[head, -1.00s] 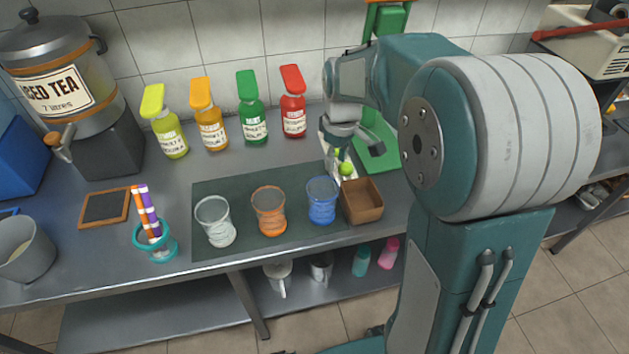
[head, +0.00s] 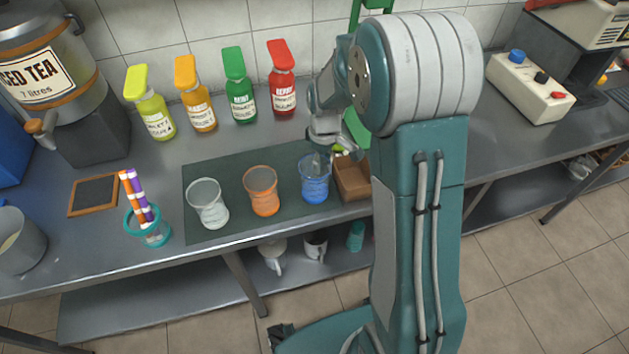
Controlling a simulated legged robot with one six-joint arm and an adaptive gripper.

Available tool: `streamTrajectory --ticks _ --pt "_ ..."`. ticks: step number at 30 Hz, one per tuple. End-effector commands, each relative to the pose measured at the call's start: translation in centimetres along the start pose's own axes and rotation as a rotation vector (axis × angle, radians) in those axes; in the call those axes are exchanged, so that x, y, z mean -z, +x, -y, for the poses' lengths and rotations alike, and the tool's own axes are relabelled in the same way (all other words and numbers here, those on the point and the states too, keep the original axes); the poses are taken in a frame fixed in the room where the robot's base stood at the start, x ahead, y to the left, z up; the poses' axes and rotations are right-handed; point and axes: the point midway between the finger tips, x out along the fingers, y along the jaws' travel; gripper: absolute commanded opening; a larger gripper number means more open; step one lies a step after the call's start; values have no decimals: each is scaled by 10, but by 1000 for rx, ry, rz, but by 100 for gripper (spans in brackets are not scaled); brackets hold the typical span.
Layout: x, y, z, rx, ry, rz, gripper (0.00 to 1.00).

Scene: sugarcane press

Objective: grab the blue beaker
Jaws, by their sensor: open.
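The blue beaker (head: 315,189) stands upright at the right end of the dark mat (head: 225,228) on the counter. My gripper (head: 323,155) is open, at the rim of the blue beaker, on its upper right side. It overlaps the rim in the picture, and I cannot tell whether the fingers touch the beaker or reach around it. The fingertips are small and partly lost against the beaker.
A brown wooden box (head: 353,186) stands close on the right of the blue beaker. An orange beaker (head: 262,192) and a clear beaker (head: 208,204) stand to the left. Several syrup bottles (head: 241,100) line the back. The counter's front edge is near.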

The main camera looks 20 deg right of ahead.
Motion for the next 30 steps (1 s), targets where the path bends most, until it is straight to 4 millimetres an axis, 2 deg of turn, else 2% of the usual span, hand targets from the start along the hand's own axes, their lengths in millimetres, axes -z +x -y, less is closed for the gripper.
streamTrajectory --ticks 8,9,11,12,25,30 --pt "0 5 0 -1 0 -1 44" --pt "0 5 0 -1 0 -1 35" --pt "0 5 0 -1 0 -1 8" --pt "0 5 0 -1 0 -1 0" --pt "0 4 0 -1 0 -1 0" --pt "0 -6 0 -2 0 -2 0"
